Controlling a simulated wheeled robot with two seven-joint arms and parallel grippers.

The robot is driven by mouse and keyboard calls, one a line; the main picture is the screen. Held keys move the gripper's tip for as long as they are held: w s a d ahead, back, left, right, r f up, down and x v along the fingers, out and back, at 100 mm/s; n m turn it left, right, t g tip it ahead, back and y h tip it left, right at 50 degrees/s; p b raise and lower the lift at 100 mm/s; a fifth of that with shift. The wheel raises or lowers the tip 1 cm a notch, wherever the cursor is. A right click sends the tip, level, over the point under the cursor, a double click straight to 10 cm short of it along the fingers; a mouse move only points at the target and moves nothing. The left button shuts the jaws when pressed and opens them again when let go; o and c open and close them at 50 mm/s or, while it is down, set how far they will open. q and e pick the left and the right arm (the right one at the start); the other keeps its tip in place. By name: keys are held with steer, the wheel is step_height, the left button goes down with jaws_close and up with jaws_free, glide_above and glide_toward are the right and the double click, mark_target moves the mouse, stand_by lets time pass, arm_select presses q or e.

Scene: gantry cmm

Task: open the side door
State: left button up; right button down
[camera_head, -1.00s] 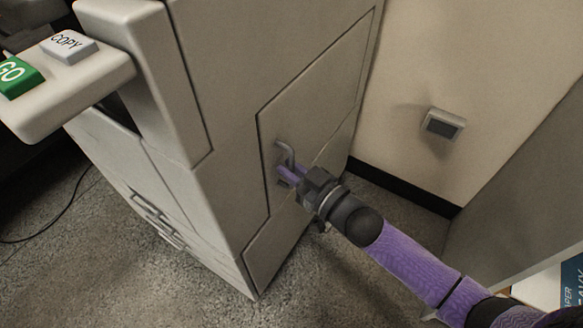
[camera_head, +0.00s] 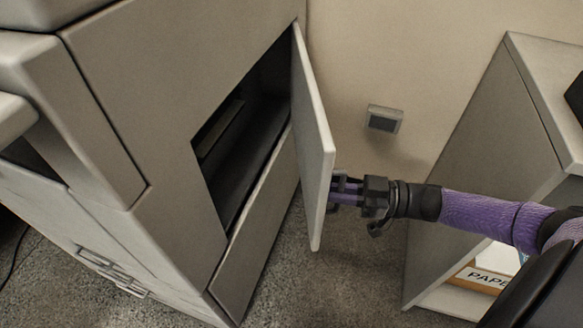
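The side door (camera_head: 312,140) of the grey copier (camera_head: 160,75) stands swung well out from the body, hinged at its far edge. The dark opening (camera_head: 250,145) behind it shows an inner ledge. My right gripper (camera_head: 338,190) is at the outer face of the door, near its lower free part. Its fingertips and the door handle are hidden or too small to make out, so I cannot tell whether it grips the handle. My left gripper is not in view.
A grey cabinet (camera_head: 470,150) stands at the right, with a paper box (camera_head: 483,276) on its low shelf. A small wall box (camera_head: 384,118) is on the wall behind. Carpet floor (camera_head: 345,285) lies open between copier and cabinet.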

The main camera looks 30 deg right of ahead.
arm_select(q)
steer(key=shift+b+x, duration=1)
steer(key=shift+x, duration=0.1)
arm_select(e)
steer(key=s+d, duration=0.2)
steer(key=d, duration=0.6)
steer(key=shift+s+d, duration=0.15)
steer(key=shift+s, duration=0.1)
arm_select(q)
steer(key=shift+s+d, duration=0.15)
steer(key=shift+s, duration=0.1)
arm_select(e)
steer(key=c, duration=0.7)
jaws_free()
steer(key=shift+c, duration=0.2)
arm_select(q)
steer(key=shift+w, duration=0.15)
